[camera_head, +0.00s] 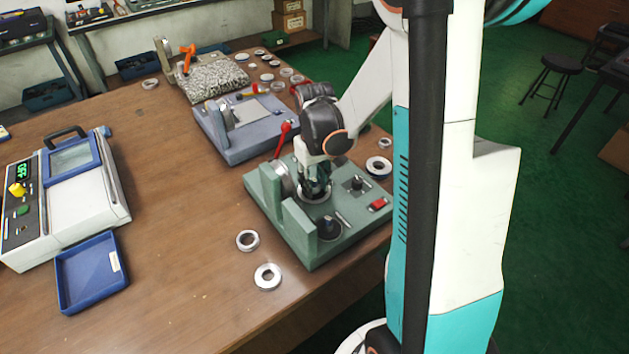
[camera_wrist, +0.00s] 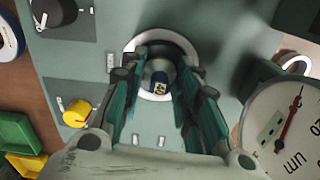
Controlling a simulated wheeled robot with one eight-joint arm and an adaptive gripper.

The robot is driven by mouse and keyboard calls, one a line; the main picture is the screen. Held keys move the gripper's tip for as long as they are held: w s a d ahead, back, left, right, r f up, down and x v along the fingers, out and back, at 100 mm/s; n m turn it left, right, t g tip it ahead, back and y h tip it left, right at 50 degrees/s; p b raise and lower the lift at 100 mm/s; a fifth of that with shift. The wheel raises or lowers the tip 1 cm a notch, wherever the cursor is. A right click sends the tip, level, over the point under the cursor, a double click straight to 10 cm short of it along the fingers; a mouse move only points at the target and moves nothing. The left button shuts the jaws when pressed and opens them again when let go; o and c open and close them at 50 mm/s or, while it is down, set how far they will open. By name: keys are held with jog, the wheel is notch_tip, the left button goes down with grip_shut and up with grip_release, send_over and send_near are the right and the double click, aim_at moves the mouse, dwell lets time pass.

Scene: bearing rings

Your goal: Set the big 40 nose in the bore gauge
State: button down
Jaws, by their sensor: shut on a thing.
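The bore gauge (camera_head: 300,236) is the green bench fixture near the table's right edge; its green top plate (camera_wrist: 215,20) fills much of the wrist view. My gripper (camera_head: 317,187) reaches down over a pale round seat on it. In the wrist view my gripper (camera_wrist: 160,95) has its fingers on either side of a small nose (camera_wrist: 159,78), shut on it.
A dial (camera_wrist: 293,125) with a red needle is close right of my fingers. A red-tipped lever (camera_head: 285,130) rises beside my wrist. Loose rings (camera_head: 247,240) lie in front. A grey-blue fixture (camera_head: 245,128) stands behind.

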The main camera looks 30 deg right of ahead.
jog(key=c, duration=1.1)
grip_release()
jog(key=shift+r, duration=0.15)
notch_tip(320, 180, up, 12)
jog(key=shift+f, duration=0.1)
